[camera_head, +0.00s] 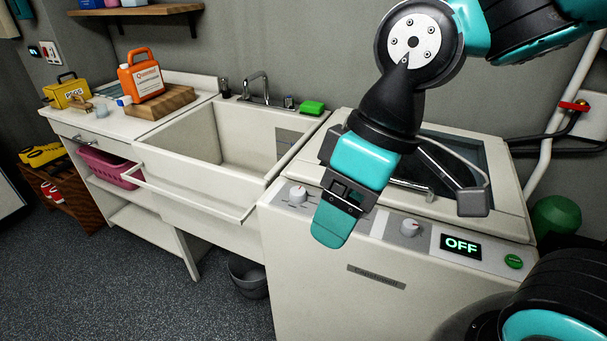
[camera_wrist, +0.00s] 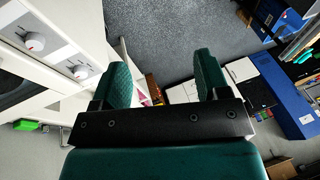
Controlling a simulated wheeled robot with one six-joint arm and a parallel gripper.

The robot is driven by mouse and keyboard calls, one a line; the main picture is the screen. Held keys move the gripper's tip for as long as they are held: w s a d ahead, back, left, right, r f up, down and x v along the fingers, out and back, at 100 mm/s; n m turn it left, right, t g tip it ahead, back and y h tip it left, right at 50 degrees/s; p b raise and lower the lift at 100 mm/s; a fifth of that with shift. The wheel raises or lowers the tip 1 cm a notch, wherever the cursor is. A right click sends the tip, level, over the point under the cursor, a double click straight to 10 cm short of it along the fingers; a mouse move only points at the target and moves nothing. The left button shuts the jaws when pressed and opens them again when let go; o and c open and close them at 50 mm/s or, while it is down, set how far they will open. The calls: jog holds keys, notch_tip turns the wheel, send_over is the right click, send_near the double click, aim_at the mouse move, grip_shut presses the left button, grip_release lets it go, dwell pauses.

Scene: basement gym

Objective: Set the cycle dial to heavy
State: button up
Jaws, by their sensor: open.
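The white washing machine (camera_head: 335,285) has two white dials on its front panel. The left dial (camera_head: 298,194) and the right dial (camera_head: 410,228) also show in the wrist view, as the nearer-to-gripper dial (camera_wrist: 80,72) and the upper-left one (camera_wrist: 35,41). Their labels are too small to read, so I cannot tell which is the cycle dial. The right dial carries a small red mark. My gripper (camera_head: 332,222) hangs in front of the panel between the dials, touching neither. In the wrist view my gripper (camera_wrist: 160,75) is open and empty, its fingers apart.
A display (camera_head: 461,245) reads OFF beside a green button (camera_head: 513,261). The machine's lid (camera_head: 450,155) lies behind the panel, partly hidden by my arm. A sink (camera_head: 225,140) with a green sponge (camera_head: 312,107) stands left. A grey bin (camera_head: 248,277) is below. Floor at front left is clear.

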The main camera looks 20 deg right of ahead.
jog(key=w+d+n+h, duration=0.25)
jog(key=w+n, duration=0.25)
jog(key=w, duration=1.1)
jog(key=n+h, duration=0.1)
jog(key=n, duration=0.4)
send_near(297, 191)
notch_tip(297, 191, down, 9)
jog(key=shift+w+a+f+p, duration=0.1)
jog(key=shift+a+f+p, duration=0.1)
jog(key=shift+p, duration=1)
jog(key=shift+c, duration=0.5)
jog(key=c, duration=0.8)
jog(key=shift+c, duration=0.2)
